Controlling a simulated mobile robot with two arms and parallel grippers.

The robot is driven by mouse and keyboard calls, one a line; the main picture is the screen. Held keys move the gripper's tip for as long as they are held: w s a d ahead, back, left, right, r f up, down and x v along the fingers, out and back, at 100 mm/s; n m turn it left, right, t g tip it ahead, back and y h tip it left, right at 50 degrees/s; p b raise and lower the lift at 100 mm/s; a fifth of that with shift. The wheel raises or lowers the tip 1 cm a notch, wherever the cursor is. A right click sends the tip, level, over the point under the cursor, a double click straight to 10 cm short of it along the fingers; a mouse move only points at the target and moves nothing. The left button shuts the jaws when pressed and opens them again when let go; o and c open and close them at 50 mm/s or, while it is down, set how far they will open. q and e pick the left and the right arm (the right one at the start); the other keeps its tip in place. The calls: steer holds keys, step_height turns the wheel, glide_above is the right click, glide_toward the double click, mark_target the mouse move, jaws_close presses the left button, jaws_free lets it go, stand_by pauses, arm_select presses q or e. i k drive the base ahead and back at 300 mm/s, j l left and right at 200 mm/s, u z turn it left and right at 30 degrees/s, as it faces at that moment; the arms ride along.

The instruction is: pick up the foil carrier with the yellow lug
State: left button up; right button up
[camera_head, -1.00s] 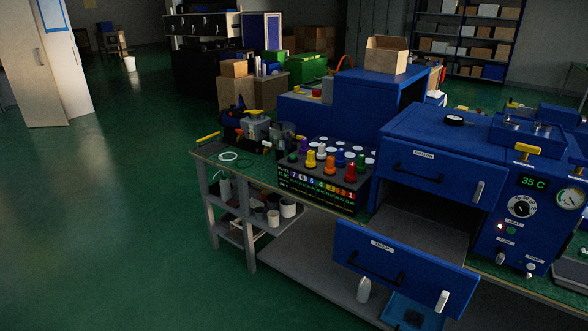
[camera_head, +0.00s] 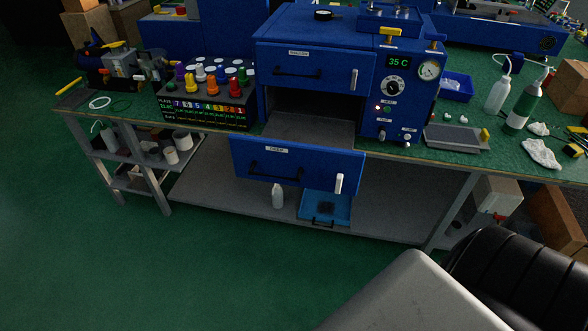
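A flat grey tray with a yellow lug (camera_head: 485,134) at its right end, which looks like the foil carrier (camera_head: 455,138), lies on the green bench top. It is right of the blue press (camera_head: 310,60) and close to the bench's front edge. Nothing is seen on top of it, though the picture is dim. Neither of my grippers is in view.
The lower press drawer (camera_head: 300,165) sticks out over the bench front. Open floor (camera_head: 200,270) lies in front.

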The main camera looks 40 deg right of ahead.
mark_target(436, 134)
steer(key=z, duration=1.8)
